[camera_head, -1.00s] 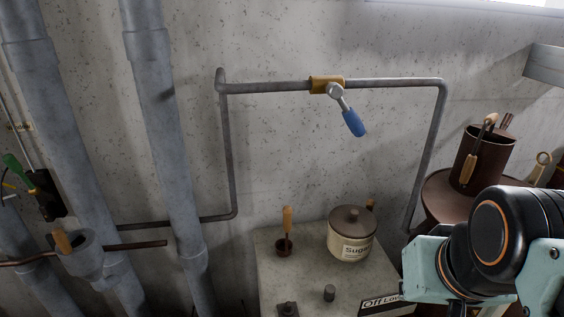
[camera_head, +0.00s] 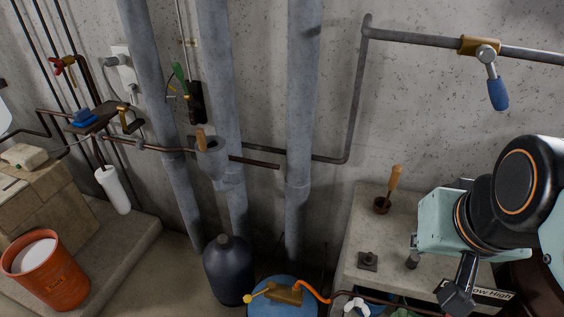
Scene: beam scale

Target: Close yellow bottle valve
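A blue gas bottle (camera_head: 268,310) stands at the bottom edge, cut off by the frame. On its top is a brass valve (camera_head: 287,293) with a small yellow knob (camera_head: 249,299) on its left and an orange hose (camera_head: 312,289) leaving to the right. I cannot tell how far the valve is turned. My gripper (camera_head: 458,297) seems to be the dark part hanging below my teal and black arm at the lower right, right of the bottle and apart from it. Its fingers are not clear, so its opening does not show.
A dark round jug (camera_head: 229,270) stands just left of the bottle. The stove counter (camera_head: 400,223) lies to the right under my arm. Grey vertical pipes (camera_head: 303,120) run behind. An orange bucket (camera_head: 48,272) is at far left. A blue-handled wall valve (camera_head: 497,93) hangs at upper right.

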